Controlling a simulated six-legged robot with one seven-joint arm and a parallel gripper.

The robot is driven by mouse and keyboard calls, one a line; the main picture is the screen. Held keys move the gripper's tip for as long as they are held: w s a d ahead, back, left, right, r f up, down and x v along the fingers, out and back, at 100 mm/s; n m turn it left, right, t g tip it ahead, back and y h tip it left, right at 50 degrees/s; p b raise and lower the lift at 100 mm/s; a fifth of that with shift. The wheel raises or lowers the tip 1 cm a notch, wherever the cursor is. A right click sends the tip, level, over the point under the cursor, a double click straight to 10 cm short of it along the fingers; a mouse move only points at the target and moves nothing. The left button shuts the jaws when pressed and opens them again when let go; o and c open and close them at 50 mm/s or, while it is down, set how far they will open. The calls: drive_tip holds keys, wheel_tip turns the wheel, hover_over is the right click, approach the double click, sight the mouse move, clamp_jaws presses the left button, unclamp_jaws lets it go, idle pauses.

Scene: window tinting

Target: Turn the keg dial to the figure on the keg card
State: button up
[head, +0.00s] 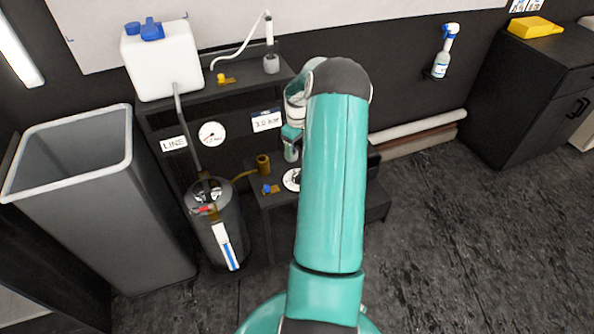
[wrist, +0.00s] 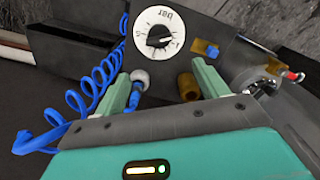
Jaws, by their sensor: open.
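The keg dial (wrist: 159,33) shows in the wrist view as a white round face marked "bar", with a black pointer knob. In the head view the dial (head: 291,180) is partly hidden behind my arm. The card (head: 266,121) reads what looks like "3.0 bar". My gripper (wrist: 164,82) is open and empty, with its two pale green fingers apart. The dial lies beyond the fingertips, not touching them. In the head view my arm hides most of the gripper.
A keg (head: 215,225), a round gauge (head: 212,134) and a LINE card (head: 173,143) stand left of the dial. A brass fitting (wrist: 188,86) and a blue coiled hose (wrist: 85,95) are close to my fingers. A grey bin (head: 100,200) is at left; floor at right is clear.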

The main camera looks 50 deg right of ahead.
sight(298, 176)
wheel_tip(298, 176, down, 13)
drive_tip(key=shift+f, duration=0.1)
idle(0.3)
drive_tip(key=c, duration=1)
